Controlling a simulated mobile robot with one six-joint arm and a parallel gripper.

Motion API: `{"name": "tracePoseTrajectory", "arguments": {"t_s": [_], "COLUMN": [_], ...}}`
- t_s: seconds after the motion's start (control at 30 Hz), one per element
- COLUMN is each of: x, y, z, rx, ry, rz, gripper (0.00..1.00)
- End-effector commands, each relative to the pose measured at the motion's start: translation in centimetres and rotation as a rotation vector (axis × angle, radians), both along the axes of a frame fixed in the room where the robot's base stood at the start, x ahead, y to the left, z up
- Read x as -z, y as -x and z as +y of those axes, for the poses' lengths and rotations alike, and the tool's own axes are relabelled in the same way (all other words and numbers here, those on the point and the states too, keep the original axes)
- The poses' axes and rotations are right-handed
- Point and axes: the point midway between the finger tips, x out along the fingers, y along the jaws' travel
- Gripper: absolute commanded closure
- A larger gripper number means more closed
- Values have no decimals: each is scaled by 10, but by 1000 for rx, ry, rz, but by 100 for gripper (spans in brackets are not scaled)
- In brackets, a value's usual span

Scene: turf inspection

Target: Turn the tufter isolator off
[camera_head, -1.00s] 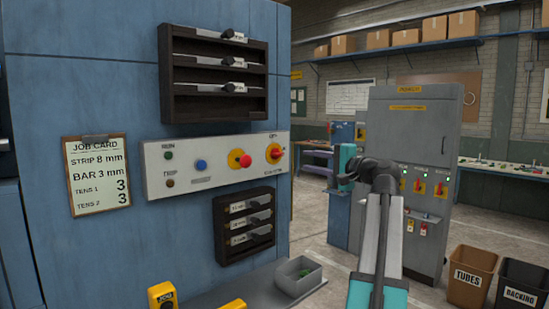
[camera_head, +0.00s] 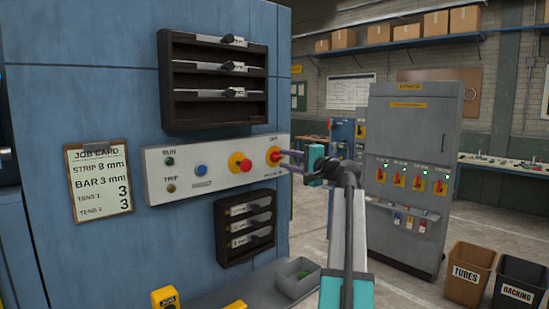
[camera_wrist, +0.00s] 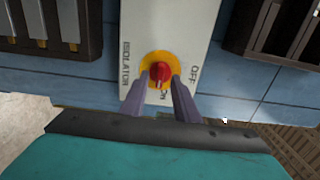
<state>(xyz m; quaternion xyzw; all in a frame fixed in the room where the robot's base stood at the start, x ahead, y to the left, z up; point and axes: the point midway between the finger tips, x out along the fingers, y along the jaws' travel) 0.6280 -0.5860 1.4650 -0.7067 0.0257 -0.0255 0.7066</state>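The isolator knob (camera_head: 273,156) is red on a yellow disc, at the right end of the white control panel (camera_head: 217,173) on the blue machine. In the wrist view the knob (camera_wrist: 159,71) sits between the words ISOLATOR, OFF and ON. OFF is at its right and ON below it. Which way its handle points is hard to tell. My gripper (camera_head: 289,160) reaches the panel's right end. In the wrist view its two fingers (camera_wrist: 162,85) are apart, one on each side of the knob's lower part. Contact with the knob cannot be made out.
The panel also has a red button (camera_head: 240,163) on yellow and a blue button (camera_head: 201,170). Dark racks (camera_head: 213,78) stick out above and below it. A grey cabinet (camera_head: 412,140) with several red-handled switches stands behind right. A small grey bin (camera_head: 298,278) sits below.

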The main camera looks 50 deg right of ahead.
Motion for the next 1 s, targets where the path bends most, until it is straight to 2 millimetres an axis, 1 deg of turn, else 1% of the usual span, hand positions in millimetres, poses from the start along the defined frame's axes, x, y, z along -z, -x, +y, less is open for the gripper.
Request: {"name": "tracePoseTrajectory", "arguments": {"t_s": [0.03, 0.1, 0.2, 0.37, 0.6, 0.63, 0.7, 0.8, 0.87, 0.9, 0.93, 1.0], "x": [-3, -2, -1, 0, 0, 0, 0, 0, 0, 6, 1, 0], "y": [-7, -14, -21, -25, -26, -26, -25, -25, -26, -18, -24, -26], "z": [-1, -1, -2, -2, -2, -2, -2, -2, -2, 67, 38, 18], "rx": [-1, -1, -1, 1, 0, 0, 0, 0, 0, -9, -5, -6], "ry": [0, 0, -1, -1, 0, 0, 0, 0, 0, 6, 2, 1], "rz": [0, 0, 0, 0, 0, 0, 0, 0, 0, -3, -1, 0], "gripper": [72, 72, 72, 72, 72, 74, 85, 100, 100, 100, 100, 100]}}
